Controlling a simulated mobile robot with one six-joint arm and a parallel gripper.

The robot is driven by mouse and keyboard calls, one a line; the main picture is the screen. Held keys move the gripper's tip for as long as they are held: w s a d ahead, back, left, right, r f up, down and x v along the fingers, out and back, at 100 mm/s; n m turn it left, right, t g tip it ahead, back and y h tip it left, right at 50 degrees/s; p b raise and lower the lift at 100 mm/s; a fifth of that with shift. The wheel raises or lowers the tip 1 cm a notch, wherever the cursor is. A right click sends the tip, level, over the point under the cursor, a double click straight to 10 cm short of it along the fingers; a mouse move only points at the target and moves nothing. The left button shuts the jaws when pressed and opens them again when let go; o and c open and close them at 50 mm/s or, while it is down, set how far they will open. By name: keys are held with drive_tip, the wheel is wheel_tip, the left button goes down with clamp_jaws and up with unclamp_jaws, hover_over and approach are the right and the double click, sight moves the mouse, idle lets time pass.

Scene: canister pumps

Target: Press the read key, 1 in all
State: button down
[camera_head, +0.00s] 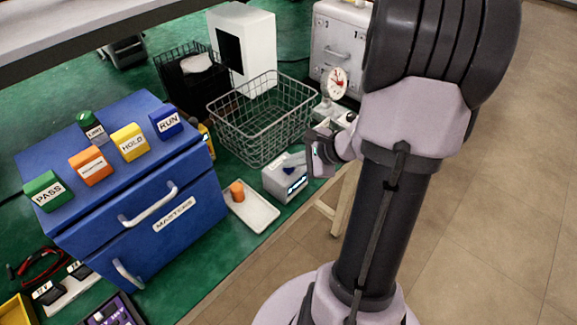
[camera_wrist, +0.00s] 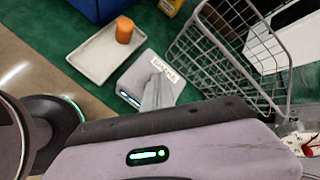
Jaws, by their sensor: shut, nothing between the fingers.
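A small light-grey instrument box (camera_head: 284,182) with a lit blue display stands on the green bench near its front edge. It also shows in the wrist view (camera_wrist: 136,72), with a white label on its top and the lit display on one side. The label is too small to read surely. My gripper (camera_wrist: 152,82) is shut and empty, its fingertips over the top of the box. In the head view my gripper (camera_head: 297,162) comes in from the right. I cannot tell whether the fingertips touch the box. The read key cannot be made out; the fingers hide part of the box top.
A white tray (camera_head: 262,219) with an orange cylinder (camera_head: 237,191) lies left of the box. A wire basket (camera_head: 262,142) stands behind it, and a dial gauge (camera_head: 334,82) behind right. A blue drawer cabinet (camera_head: 190,219) with labelled blocks stands at left.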

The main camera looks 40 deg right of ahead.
sight(292, 170)
drive_tip(key=shift+r+p, duration=0.55)
drive_tip(key=shift+r, duration=0.35)
drive_tip(key=shift+r, duration=0.1)
wheel_tip(292, 170, up, 5)
drive_tip(key=p, duration=0.3)
drive_tip(key=shift+p, duration=0.4)
drive_tip(key=s+a+r+n+g, duration=0.1)
drive_tip(key=a+r+n, duration=0.25)
drive_tip(key=a, duration=0.45)
drive_tip(key=s+a+r+n+g+y, duration=0.1)
drive_tip(key=a+r+n, duration=0.2)
drive_tip(key=a+n, duration=0.3)
drive_tip(key=s+a+r+n+g, duration=0.1)
drive_tip(key=a+r+n, duration=0.25)
drive_tip(key=a, duration=0.55)
drive_tip(key=s+a+r+n+h, duration=0.1)
drive_tip(key=s+a+r+n, duration=0.3)
drive_tip(key=s+n, duration=0.2)
drive_tip(key=shift+s+a+h, duration=0.3)
drive_tip(key=shift+s+a, duration=0.05)
drive_tip(key=shift+s, duration=0.85)
